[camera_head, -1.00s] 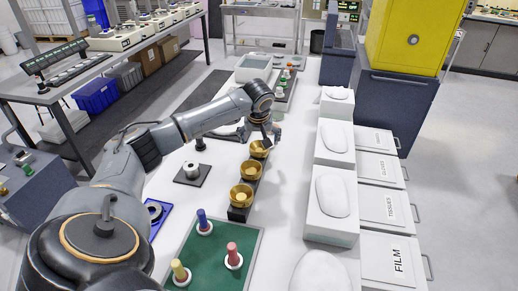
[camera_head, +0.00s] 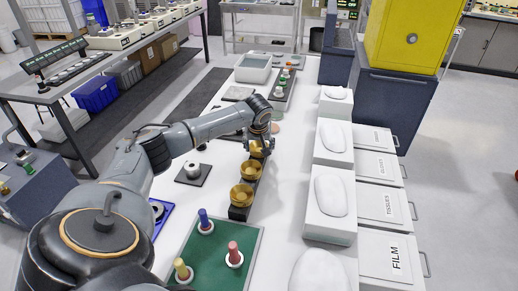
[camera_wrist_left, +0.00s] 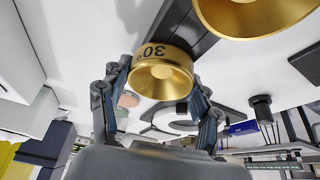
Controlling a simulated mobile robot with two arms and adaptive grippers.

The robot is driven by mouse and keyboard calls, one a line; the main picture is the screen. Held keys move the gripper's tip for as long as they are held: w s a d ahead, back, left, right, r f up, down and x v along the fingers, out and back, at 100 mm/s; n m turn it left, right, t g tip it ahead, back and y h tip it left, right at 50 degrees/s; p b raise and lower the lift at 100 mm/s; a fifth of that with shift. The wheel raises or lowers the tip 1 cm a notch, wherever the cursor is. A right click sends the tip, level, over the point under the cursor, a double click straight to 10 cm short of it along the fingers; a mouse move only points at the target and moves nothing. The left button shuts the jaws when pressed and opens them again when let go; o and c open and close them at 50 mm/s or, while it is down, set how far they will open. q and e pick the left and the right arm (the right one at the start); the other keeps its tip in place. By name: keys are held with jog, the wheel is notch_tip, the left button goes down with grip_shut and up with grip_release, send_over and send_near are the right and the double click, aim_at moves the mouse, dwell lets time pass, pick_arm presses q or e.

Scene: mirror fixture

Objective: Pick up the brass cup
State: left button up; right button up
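Three brass cups stand in a row on a dark narrow rack (camera_head: 238,213). The far brass cup (camera_head: 256,147) is at my left gripper (camera_head: 262,145), partly hidden by it in the head view. In the left wrist view, this cup (camera_wrist_left: 162,78) shows a dark number on its side and sits between the two fingers (camera_wrist_left: 160,85). The fingers lie close along both its sides; firm contact cannot be made out. The middle cup (camera_head: 250,170) and near cup (camera_head: 242,194) are free of the gripper. My right gripper is not in view.
A green mat (camera_head: 209,250) with blue, red and yellow pegs is at the front. A black plate (camera_head: 193,174) with a metal ring piece lies left of the cups. White boxes (camera_head: 330,205) line the table's right side. A grey tray (camera_head: 253,68) is at the back.

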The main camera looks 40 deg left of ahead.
pick_arm(q)
jog(key=shift+c, duration=0.4)
jog(key=shift+r, duration=0.1)
jog(key=shift+w+r, duration=0.1)
jog(key=shift+r, duration=0.45)
jog(key=s+a+r+b, duration=0.3)
jog(key=s+r+b, duration=0.2)
jog(key=s+r, duration=0.6)
jog(key=shift+s+a+r, duration=0.15)
jog(key=shift+s+r, duration=0.25)
jog(key=shift+s, duration=1)
